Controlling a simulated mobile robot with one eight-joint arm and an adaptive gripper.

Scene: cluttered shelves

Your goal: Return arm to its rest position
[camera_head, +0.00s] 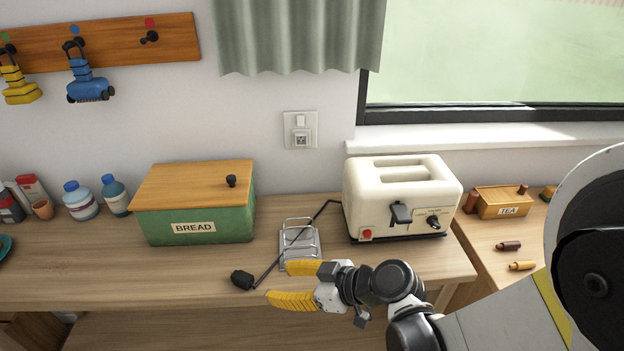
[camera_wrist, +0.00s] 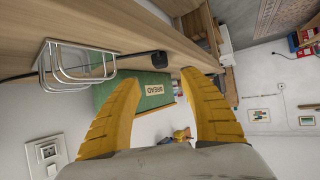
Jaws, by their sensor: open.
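My gripper (camera_head: 284,284) is at the front edge of the wooden counter in the head view, its yellow fingers spread and pointing left. Nothing is between the fingers. The wrist view shows both yellow fingers of my gripper (camera_wrist: 160,110) apart, with the green bread box (camera_wrist: 155,92) beyond them. My arm reaches in from the right side of the head view, bent at the wrist. A metal toast rack (camera_head: 300,240) stands just behind the fingers; it also shows at the upper left of the wrist view (camera_wrist: 75,65).
A cream toaster (camera_head: 400,195) stands right of the rack. Its black cord ends in a plug (camera_head: 242,279) near the front edge, left of my gripper. The bread box (camera_head: 195,205) and bottles (camera_head: 80,203) stand left. A tea box (camera_head: 503,202) is at right.

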